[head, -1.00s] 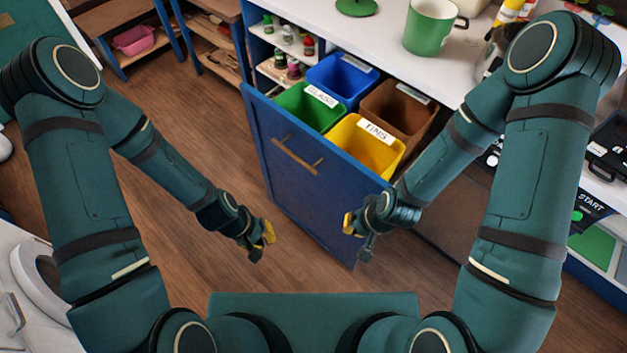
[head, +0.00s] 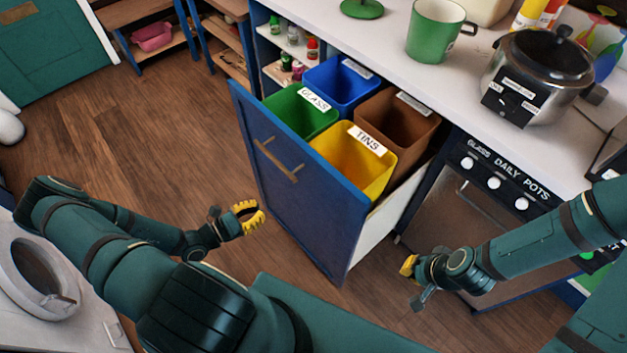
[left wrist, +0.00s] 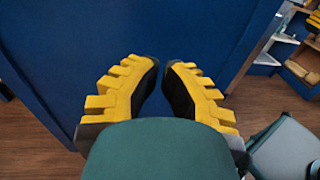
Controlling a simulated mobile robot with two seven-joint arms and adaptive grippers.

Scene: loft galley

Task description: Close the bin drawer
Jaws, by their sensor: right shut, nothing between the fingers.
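The bin drawer (head: 300,205) is pulled out from under the counter, with its blue front facing left and a wooden bar handle (head: 276,160) on it. It holds green (head: 290,118), blue (head: 340,85), yellow (head: 350,160) and brown (head: 397,122) bins. My left gripper (head: 258,216) is in front of the drawer front, below the handle in the picture. In the left wrist view its yellow fingers (left wrist: 160,68) have a gap between the tips and face the blue panel; contact is not clear. My right gripper (head: 405,266) is shut and empty, right of the drawer's white side.
An oven (head: 470,215) stands right of the drawer. The white counter (head: 390,55) above carries a green mug (head: 434,32) and a steel pot (head: 540,70). Wooden floor (head: 150,130) is clear left of the drawer.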

